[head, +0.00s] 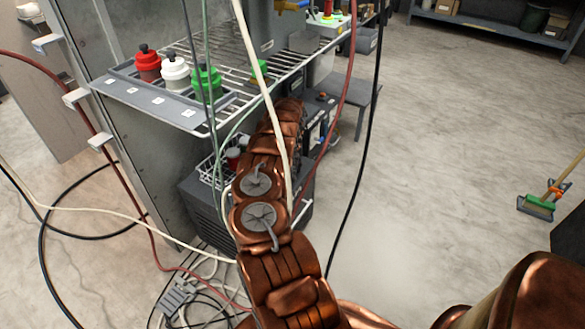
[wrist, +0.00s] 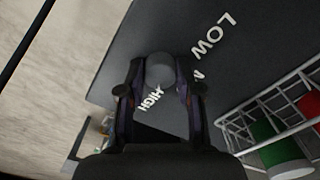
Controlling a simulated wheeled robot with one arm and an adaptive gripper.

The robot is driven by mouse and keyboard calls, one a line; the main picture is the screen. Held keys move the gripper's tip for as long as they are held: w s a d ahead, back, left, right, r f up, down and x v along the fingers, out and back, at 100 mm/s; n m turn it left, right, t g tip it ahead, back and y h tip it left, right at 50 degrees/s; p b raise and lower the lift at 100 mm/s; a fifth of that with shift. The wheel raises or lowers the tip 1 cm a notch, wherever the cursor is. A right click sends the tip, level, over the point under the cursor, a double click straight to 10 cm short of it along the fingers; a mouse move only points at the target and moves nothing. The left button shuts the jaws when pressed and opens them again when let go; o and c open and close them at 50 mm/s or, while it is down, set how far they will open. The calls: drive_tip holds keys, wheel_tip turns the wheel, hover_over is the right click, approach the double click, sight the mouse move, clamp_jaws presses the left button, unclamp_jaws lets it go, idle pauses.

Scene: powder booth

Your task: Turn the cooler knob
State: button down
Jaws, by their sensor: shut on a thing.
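In the wrist view the cooler knob (wrist: 160,67) is a round grey knob on the dark face of the cooler (wrist: 120,62). White lettering reads HIGH just below the knob and LOW to its upper right; another label is partly hidden by the right finger. My gripper (wrist: 160,82) has one dark finger on each side of the knob and is shut on it. The knob's pointer mark cannot be made out. In the head view the cooler (head: 200,205) is a dark box under the wire shelf, and my brown arm hides the knob and the gripper.
A wire basket (wrist: 262,108) with green and red containers stands close to the right of the knob. A wire shelf (head: 235,75) with red, white and green bottles is above the cooler. Cables and hoses (head: 348,190) hang near my arm.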

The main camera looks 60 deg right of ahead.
idle(0.5)
drive_tip(key=c, duration=0.8)
unclamp_jaws()
drive_tip(key=shift+r, duration=0.1)
wheel_tip(320, 180, up, 7)
drive_tip(key=shift+f, duration=0.15)
drive_tip(key=shift+r, duration=0.3)
drive_tip(key=shift+s+d, duration=0.1)
